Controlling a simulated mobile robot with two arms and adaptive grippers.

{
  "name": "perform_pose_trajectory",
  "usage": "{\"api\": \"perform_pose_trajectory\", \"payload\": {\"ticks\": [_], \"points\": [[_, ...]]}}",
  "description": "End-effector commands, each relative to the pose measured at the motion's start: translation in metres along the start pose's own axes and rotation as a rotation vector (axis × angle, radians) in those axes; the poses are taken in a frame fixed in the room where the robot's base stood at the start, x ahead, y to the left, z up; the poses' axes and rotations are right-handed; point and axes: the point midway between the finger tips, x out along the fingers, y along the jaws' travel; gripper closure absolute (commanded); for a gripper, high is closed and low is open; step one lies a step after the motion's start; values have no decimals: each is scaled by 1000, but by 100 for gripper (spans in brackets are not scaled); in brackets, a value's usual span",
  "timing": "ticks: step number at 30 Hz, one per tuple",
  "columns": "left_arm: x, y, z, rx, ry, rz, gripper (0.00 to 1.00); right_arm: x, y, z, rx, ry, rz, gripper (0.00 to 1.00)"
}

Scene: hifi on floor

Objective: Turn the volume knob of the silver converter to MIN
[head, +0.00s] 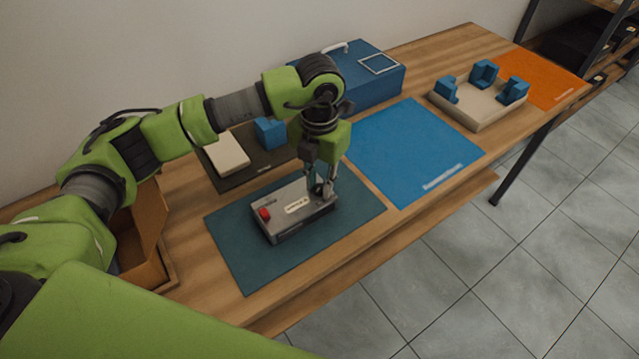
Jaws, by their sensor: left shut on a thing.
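The silver converter (290,221) is a grey box lying on a dark teal mat (240,267) on the wooden table. It has a red button (265,213) on its left end and a light label in the middle of its top. My left gripper (321,189) points straight down over the right end of the converter. It is shut on the dark volume knob (319,189), which is mostly hidden between the fingers. The knob's pointer and any MIN mark are too small or hidden to read. My right gripper is not in view.
A blue box with a handle (372,85) stands behind. A blue mat (415,150) lies to the right, with a beige fixture with blue blocks (478,108) and an orange mat (540,78) beyond. An open cardboard box (143,243) is at left, near a white block (227,154).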

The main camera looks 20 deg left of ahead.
Motion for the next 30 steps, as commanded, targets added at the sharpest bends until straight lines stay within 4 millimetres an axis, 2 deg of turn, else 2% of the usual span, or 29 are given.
{"api": "perform_pose_trajectory", "payload": {"ticks": [17, 18, 19, 30], "points": [[0, 0, 0, -29, 1, 1, 100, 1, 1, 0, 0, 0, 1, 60], [0, 0, 0, -29, 0, 1, 71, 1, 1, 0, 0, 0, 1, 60], [0, 0, 0, -29, 0, 1, 64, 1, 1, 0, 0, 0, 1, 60], [-2, 0, 0, -28, -1, 0, 64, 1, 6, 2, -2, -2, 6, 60]]}}
